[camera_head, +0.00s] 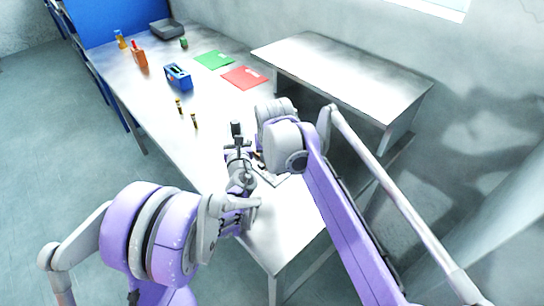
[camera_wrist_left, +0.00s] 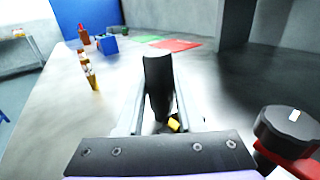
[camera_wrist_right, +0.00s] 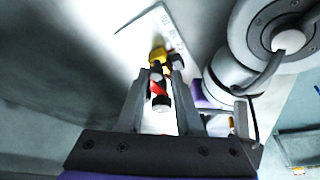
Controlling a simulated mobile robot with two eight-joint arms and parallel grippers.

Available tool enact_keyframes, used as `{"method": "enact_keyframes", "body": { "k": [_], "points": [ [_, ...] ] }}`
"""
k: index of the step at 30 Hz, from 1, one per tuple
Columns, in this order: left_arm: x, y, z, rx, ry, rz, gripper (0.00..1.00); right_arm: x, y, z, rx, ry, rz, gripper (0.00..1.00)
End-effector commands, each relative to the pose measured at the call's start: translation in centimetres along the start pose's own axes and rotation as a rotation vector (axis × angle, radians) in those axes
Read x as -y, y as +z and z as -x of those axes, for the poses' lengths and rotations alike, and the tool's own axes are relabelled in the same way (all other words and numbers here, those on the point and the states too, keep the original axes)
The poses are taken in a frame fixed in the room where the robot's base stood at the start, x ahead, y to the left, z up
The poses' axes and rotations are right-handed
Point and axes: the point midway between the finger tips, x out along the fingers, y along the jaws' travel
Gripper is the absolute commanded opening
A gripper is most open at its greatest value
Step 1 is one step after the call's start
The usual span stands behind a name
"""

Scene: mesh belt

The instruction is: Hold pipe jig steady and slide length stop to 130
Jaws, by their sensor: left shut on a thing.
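The grey and black pipe jig (camera_head: 239,170) stands near the table's front edge in the head view, with a dark knob at its top. My left gripper (camera_head: 250,203) is at its near side. In the left wrist view my left gripper (camera_wrist_left: 162,95) is shut on an upright black part (camera_wrist_left: 158,80). A black knob (camera_wrist_left: 286,130) on a red part shows at the right there. In the right wrist view my right gripper (camera_wrist_right: 162,85) has its fingers on either side of a red and dark piece (camera_wrist_right: 158,92); contact is unclear. Yellow (camera_wrist_right: 157,55) shows beyond it. The length stop is not clearly identifiable.
A white card with printed marks (camera_wrist_right: 165,38) lies by the jig. Farther along the table are small bottles (camera_head: 179,106), a blue box (camera_head: 178,76), green (camera_head: 214,60) and red (camera_head: 244,77) mats and a grey tray (camera_head: 166,28). The side table (camera_head: 340,75) is bare.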

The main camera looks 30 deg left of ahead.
Motion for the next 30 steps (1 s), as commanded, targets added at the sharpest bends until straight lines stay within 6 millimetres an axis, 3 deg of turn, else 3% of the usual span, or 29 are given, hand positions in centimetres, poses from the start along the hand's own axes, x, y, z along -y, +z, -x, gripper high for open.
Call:
{"method": "enact_keyframes", "body": {
  "k": [3, 14, 30],
  "points": [
    [0.1, 0.0, 0.0, -0.001, -0.002, 0.0, 0.0, 0.0, 0.0, 0.0, 0.001, 0.001, 0.0, 0.51],
    [0.0, 0.0, 0.0, -0.001, 0.0, 0.0, 0.0, -0.1, 0.1, 0.6, 0.002, 0.002, 0.0, 0.51],
    [-0.1, 0.0, -0.1, 0.0, 0.002, 0.0, 0.0, 0.0, 0.0, 10.6, 0.002, 0.001, 0.0, 0.51]
  ]
}}
